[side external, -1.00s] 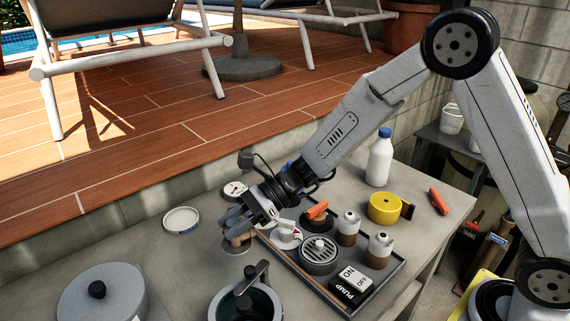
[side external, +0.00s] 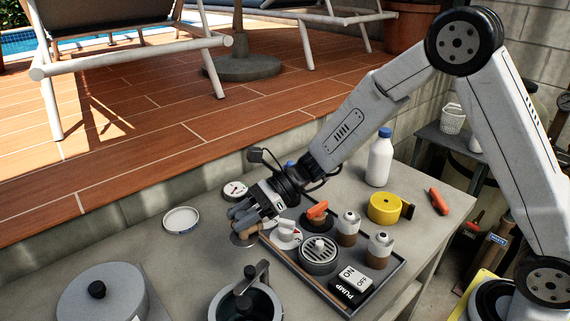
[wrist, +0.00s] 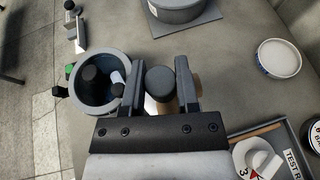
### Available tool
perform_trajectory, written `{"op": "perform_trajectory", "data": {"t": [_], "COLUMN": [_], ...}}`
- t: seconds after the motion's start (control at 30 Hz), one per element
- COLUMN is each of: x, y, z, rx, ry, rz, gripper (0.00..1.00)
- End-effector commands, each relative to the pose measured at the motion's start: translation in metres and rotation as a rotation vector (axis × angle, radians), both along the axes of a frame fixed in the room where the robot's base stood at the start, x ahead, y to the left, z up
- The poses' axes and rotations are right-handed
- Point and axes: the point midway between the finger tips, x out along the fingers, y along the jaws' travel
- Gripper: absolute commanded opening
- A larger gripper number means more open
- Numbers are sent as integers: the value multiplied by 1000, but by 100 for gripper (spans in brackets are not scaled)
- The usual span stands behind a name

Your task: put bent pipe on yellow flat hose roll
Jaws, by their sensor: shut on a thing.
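The bent pipe (side external: 243,224) is between the fingers of my gripper (side external: 241,215), just above the grey bench at the tray's left corner. The fingers partly hide it in the side view. In the wrist view my gripper (wrist: 160,72) is shut on the pipe, whose dark round end (wrist: 160,84) faces the camera, with a tan part beside it. The yellow flat hose roll (side external: 380,210) lies on the bench at the right, beyond the tray, with a dark end sticking out at its right side. Nothing rests on its top. It is out of the wrist view.
A tray (side external: 392,283) with knobs, small bottles, a round grate and a pump switch lies between my gripper and the roll. A white bottle (side external: 380,160) stands behind the roll. A grey pot (side external: 245,300) and a lidded drum (side external: 100,300) stand in front.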

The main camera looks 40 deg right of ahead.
Motion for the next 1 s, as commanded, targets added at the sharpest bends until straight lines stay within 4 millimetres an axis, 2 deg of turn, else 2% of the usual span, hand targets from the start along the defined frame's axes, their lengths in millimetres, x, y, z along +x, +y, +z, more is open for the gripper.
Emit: {"op": "perform_trajectory", "data": {"t": [0.27, 0.5, 0.77, 1.0], "x": [14, 18, 10, -9], "y": [-64, -132, -204, -269], "z": [2, 3, 3, 4], "rx": [2, 0, -2, -4], "ry": [-15, -25, -30, -29], "rz": [-50, -99, -151, -201], "gripper": [0, 0, 0, 0]}}
